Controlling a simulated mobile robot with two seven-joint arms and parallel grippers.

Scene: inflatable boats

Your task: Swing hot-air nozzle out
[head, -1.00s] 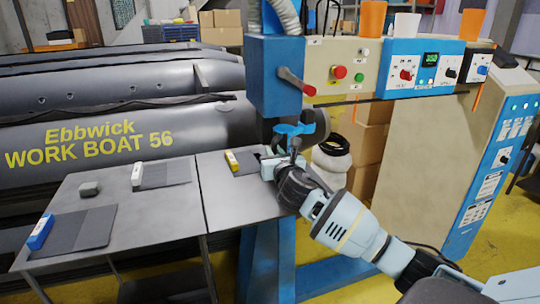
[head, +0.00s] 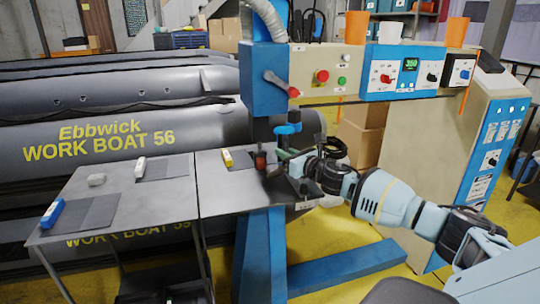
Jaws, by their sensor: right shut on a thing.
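The welding machine's blue head (head: 262,82) hangs above the right end of the grey table, with a red-tipped lever (head: 281,84) on its side. Below it is a blue bracket (head: 288,128). My right gripper (head: 284,166) is under this bracket at the table's edge. It is shut on a small dark part, apparently of the hot-air nozzle, largely hidden by the fingers. A dark upright piece with a reddish top (head: 261,158) stands just left of the fingers; I cannot tell whether it joins the held part. My left gripper is not in view.
Grey boat tubes (head: 120,128) lie behind. A control panel (head: 405,72) and cabinet stand right. A blue post (head: 262,255) is below.

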